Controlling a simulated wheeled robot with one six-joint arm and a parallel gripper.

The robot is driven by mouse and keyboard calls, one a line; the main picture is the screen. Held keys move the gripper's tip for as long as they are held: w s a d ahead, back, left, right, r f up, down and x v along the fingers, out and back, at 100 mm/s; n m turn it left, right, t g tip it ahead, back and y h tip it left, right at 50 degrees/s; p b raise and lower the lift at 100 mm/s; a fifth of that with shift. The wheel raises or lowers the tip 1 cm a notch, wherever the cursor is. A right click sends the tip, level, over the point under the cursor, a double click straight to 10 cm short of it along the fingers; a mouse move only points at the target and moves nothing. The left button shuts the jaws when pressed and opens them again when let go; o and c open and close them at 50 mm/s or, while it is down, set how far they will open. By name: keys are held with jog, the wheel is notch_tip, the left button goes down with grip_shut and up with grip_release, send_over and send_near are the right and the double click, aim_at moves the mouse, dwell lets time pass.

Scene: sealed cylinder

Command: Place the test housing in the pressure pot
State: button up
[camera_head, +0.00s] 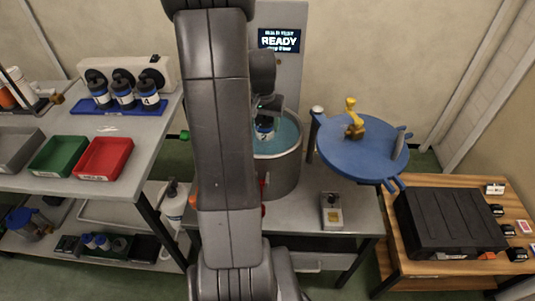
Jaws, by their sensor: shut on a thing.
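The pressure pot (286,178) is a grey metal cylinder with teal liquid inside, standing on the middle bench. Its round blue lid (350,157) is swung away to the right, leaving the pot's mouth uncovered. My gripper (268,106) is over the pot, pointing down, and is shut on the test housing (264,129), a dark bottle-like body with a blue and white label. The housing is upright within the outline of the pot's mouth. My arm hides the pot's left side, and I cannot tell whether the housing touches the liquid.
Several similar bottles (124,96) stand on a blue tray at the left bench. Green (58,155) and red (104,157) trays lie in front. A screen (280,40) behind the pot reads READY. A small control box (331,211) and a black case (450,222) are right.

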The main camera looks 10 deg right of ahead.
aim_at(265, 143)
notch_tip(265, 143, down, 8)
jog(key=shift+f, duration=0.25)
jog(key=shift+f, duration=0.2)
jog(key=o, duration=1.3)
jog(key=r, duration=0.4)
jog(key=s+r, duration=0.1)
jog(key=r, duration=0.7)
jog(key=shift+s+a+r, duration=0.15)
jog(key=shift+a, duration=0.25)
